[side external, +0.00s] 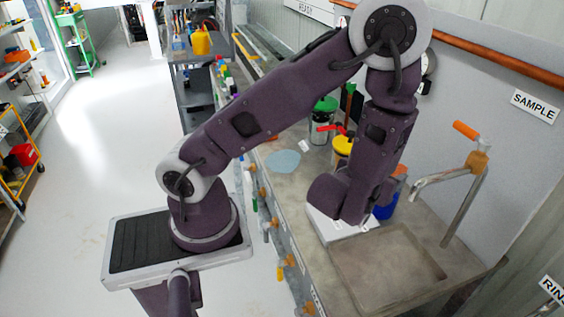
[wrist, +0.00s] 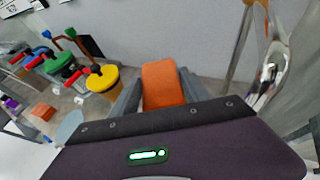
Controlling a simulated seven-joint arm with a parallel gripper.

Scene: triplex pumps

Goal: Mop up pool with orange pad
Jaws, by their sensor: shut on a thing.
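The orange pad (wrist: 162,84) is between the two grey fingers of my gripper (wrist: 160,88) in the wrist view, held up in front of the wall. The gripper is shut on it. In the side view my arm hides most of the gripper, and I cannot tell whether a small orange patch beside the wrist is the pad. The pool (side external: 283,162) is a flat pale blue patch on the grey bench, left of and apart from my wrist. It also shows at the left of the wrist view (wrist: 68,128).
A yellow-topped container (wrist: 102,80) and several coloured-capped items stand at the bench's back. A tap (side external: 462,175) rises above a shallow basin (side external: 385,268) at right. A blue container (side external: 386,210) is near my wrist. Another orange item (wrist: 41,111) lies at left.

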